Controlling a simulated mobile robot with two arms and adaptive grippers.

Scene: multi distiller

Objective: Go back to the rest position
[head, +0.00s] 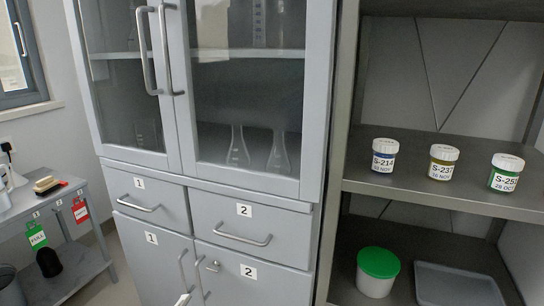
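Neither of my grippers can be made out in the head view. A small pale piece (183,299) shows at the bottom edge in front of the lower cabinet doors; I cannot tell what it is. A grey cabinet (250,188) with glass upper doors fills the middle. Its drawers and lower doors are labelled 1 and 2, and all look shut. Glass flasks (238,147) stand behind the right glass door.
At right, a metal shelf (400,183) holds sample jars S-214 (384,156), S-237 (442,163) and S-252 (506,173). Below are a green-lidded tub (377,272) and a grey tray (455,287). At left, a side table (75,190) carries a brush (46,184).

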